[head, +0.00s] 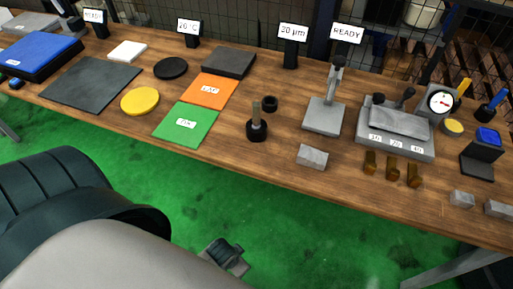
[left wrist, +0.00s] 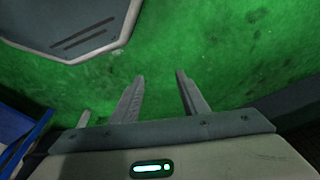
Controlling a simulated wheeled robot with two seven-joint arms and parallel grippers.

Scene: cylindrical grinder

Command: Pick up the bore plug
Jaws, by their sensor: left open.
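What looks like the bore plug (head: 257,130), a black round body with a brown upright handle, stands on the wooden workbench (head: 290,181) near its front edge in the head view. A small black ring (head: 270,103) lies just behind it, apart from it. My left gripper (left wrist: 158,76) is open and empty in the left wrist view, with its two fingers spread above the green floor. The plug does not show in that view. My right gripper is not in view.
A green mat (head: 186,140) lies left of the plug. A grey block (head: 312,157) and a grey stand (head: 324,116) are to its right. Display signs (head: 292,33) and a wire fence stand behind. Bare wood surrounds the plug.

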